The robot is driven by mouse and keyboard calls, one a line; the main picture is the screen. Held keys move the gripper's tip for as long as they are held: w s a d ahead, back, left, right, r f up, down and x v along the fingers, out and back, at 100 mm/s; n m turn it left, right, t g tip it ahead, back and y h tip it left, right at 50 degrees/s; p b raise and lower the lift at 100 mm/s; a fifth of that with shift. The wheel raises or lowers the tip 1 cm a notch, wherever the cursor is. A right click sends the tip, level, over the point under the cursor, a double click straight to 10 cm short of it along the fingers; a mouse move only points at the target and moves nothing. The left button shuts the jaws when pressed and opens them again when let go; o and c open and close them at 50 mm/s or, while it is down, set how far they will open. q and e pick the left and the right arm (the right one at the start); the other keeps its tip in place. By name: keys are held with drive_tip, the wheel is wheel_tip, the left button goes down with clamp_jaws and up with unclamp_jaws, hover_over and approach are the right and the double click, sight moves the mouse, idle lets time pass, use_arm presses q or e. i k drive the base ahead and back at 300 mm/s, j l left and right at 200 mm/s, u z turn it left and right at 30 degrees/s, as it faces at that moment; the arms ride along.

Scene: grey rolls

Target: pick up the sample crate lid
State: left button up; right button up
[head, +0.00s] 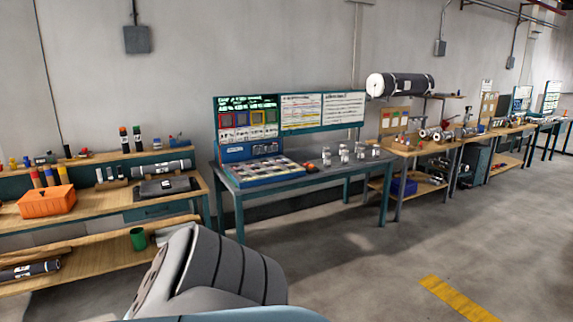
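I cannot tell for certain which thing is the sample crate lid. A flat dark panel (166,187) with a small light label lies on the wooden bench at the left. A blue sample tray (262,180) with rows of small light and coloured squares sits on the teal table, in front of an upright display board (248,128). It appears to have no lid over it. Neither of my grippers is in view.
An orange box (46,203) stands on the left wooden bench (100,206). A green cup (138,239) is on its lower shelf. Several small pale items stand on the teal table (300,181). More benches line the wall rightward. The floor (400,265) at the right is clear.

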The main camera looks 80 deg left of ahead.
sight(60, 192)
drive_tip(key=u, duration=4.1)
drive_tip(key=i+j+u, duration=0.25)
drive_tip(key=i, duration=0.5)
drive_tip(key=i+u, duration=0.25)
drive_tip(key=i, duration=2.15)
drive_tip(key=i+z, duration=0.1)
drive_tip(key=i, duration=0.4)
drive_tip(key=i+j+z, duration=0.15)
drive_tip(key=i, duration=0.35)
drive_tip(key=i+j+z, duration=0.1)
drive_tip(key=i, duration=0.45)
drive_tip(key=i+j+z, duration=0.25)
drive_tip(key=i+z, duration=0.25)
drive_tip(key=i+j+z, duration=0.45)
drive_tip(key=k, duration=0.05)
